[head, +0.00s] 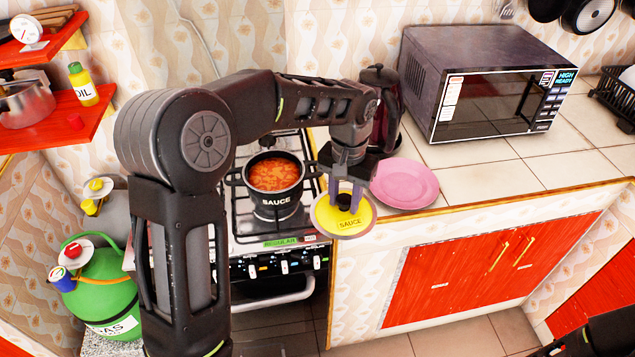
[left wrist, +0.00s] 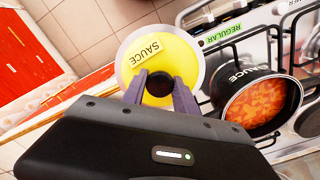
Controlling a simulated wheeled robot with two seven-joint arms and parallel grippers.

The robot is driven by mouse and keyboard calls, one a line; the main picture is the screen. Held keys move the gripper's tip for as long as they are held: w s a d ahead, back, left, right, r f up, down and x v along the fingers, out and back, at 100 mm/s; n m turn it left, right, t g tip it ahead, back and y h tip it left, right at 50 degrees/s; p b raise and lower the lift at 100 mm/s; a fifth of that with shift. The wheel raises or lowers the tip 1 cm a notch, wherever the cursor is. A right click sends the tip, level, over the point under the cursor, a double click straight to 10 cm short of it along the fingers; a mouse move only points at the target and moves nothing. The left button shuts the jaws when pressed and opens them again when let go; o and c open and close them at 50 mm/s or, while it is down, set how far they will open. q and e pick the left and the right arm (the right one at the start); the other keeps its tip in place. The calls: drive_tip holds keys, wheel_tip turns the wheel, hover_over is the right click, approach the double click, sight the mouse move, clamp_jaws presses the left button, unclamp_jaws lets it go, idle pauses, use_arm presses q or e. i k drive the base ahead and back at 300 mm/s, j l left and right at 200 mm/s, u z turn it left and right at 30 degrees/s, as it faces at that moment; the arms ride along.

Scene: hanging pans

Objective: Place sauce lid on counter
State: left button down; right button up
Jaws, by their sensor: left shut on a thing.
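The sauce lid (head: 343,222) is a yellow disc with a pale rim, a black knob and a "SAUCE" label. My left gripper (head: 347,200) is shut on its knob. In the left wrist view the fingers (left wrist: 160,92) sit on both sides of the knob, and the lid (left wrist: 190,62) looks roughly level. The lid is held at the counter's front left corner, beside the stove; I cannot tell whether it touches the counter. The tiled counter (head: 505,155) runs to the right. The uncovered sauce pot (head: 273,185) holds red sauce on the stove. My right gripper is not clearly visible.
A pink plate (head: 405,184) lies on the counter just right of the lid. A dark kettle-like item (head: 385,95) stands behind it, partly hidden by my arm. A microwave (head: 490,85) stands at the back. Counter tiles in front of the microwave are clear.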

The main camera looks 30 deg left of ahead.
sight(482, 169)
drive_tip(key=i+l+z, duration=0.3)
drive_tip(key=l+z, duration=0.2)
drive_tip(key=i+l+z, duration=0.45)
drive_tip(key=i+u, duration=0.35)
drive_tip(key=i+j, duration=0.35)
